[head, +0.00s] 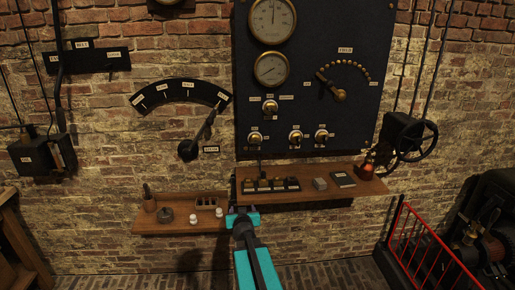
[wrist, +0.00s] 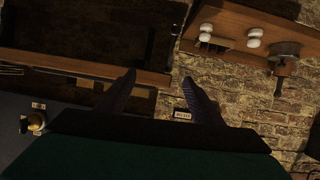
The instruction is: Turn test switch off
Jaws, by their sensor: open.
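A dark panel (head: 300,75) on the brick wall carries several small brass-and-white switches: an upper one (head: 269,107) and a lower row with a left (head: 255,138), a middle (head: 295,136) and a right one (head: 321,135). Their labels are too small to read, so I cannot tell which is the test switch. My gripper (head: 240,209) is below the panel, in front of the shelves, and apart from the switches. In the wrist view my gripper (wrist: 160,85) has its two dark fingers spread with nothing between them. One brass switch (wrist: 36,121) shows there at the lower left.
An upper wooden shelf (head: 345,192) juts out under the panel, with a row of dark blocks (head: 270,185) and a red-glowing lamp (head: 368,167). A lower shelf (head: 170,228) holds white knobs (head: 193,219). A lever (head: 200,140) is left of the panel; a red railing (head: 430,245) is at right.

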